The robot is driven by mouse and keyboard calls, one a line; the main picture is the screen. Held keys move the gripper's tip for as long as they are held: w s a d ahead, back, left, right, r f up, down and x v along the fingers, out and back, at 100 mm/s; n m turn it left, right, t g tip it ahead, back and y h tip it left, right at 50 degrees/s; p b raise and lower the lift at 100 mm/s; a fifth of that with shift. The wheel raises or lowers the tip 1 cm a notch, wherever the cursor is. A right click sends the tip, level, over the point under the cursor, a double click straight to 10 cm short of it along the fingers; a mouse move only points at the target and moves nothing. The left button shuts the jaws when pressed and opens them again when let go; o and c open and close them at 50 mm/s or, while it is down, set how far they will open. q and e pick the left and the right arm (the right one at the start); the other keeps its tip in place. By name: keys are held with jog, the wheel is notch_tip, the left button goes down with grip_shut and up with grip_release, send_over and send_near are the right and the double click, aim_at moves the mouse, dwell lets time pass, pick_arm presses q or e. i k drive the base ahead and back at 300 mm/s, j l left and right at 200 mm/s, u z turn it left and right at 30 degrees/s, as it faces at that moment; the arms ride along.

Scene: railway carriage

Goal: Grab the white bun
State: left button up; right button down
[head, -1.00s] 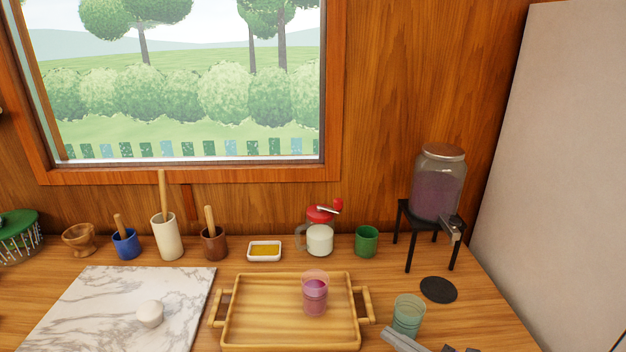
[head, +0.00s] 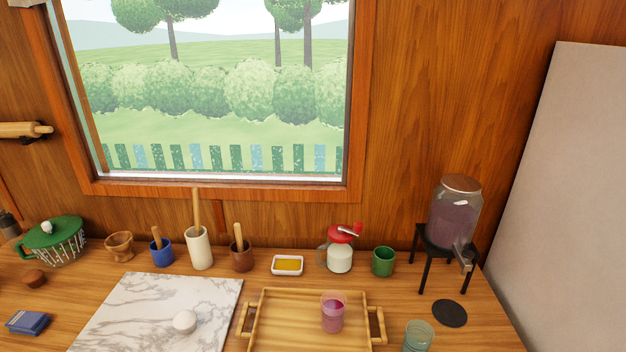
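The white bun (head: 185,321) is a small round white lump. It rests on the right part of the white marble board (head: 150,306) at the lower left of the head view. Nothing touches it from above. Neither of my grippers shows in the head view now.
Right of the board is a wooden tray (head: 286,335) with a pink glass (head: 333,312). A greenish glass (head: 418,336) stands beside it. Mortars, cups and a butter dish (head: 287,265) line the wall. A drink dispenser (head: 454,213) stands back right; a blue box (head: 28,322) lies left.

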aim_at(185, 322)
jog(key=u, duration=1.2)
